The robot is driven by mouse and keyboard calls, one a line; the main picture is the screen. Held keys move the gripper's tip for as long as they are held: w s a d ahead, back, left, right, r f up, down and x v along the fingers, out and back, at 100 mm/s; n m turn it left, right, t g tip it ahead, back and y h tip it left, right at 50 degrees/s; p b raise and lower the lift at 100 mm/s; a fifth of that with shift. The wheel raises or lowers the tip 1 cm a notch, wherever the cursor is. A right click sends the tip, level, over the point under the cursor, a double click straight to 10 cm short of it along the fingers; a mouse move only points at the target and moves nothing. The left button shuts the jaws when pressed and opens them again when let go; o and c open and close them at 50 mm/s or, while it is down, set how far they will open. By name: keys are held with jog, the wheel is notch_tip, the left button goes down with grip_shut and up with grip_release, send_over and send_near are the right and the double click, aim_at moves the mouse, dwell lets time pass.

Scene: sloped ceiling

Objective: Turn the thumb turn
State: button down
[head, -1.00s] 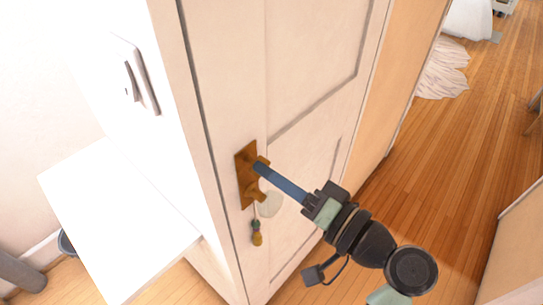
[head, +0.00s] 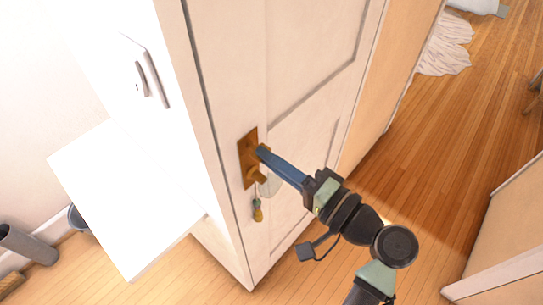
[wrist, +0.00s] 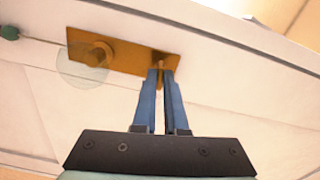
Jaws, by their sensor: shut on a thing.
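A brass plate (head: 247,172) is fixed to the edge side of a pale door (head: 315,70). It carries a round knob (wrist: 98,52) and a small thumb turn (wrist: 160,69), which stands out near the plate's other end. My gripper (head: 261,151) has long blue fingers reaching the upper part of the plate. In the wrist view the fingers (wrist: 160,72) are closed around the thumb turn, one on each side. The fingers hide most of the thumb turn, and its exact angle is hard to tell. In the head view it is hidden behind the fingertips.
A small tasselled key fob (head: 257,210) hangs below the knob. A white shelf (head: 125,200) juts out at the left. Open wooden floor (head: 420,170) lies to the right, with a pale rug (head: 446,47) farther back.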

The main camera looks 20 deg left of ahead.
jog(key=c, duration=1)
grip_release()
jog(key=shift+o, duration=0.2)
jog(key=b+v, duration=0.1)
jog(key=v, duration=1.2)
jog(key=shift+b, duration=0.35)
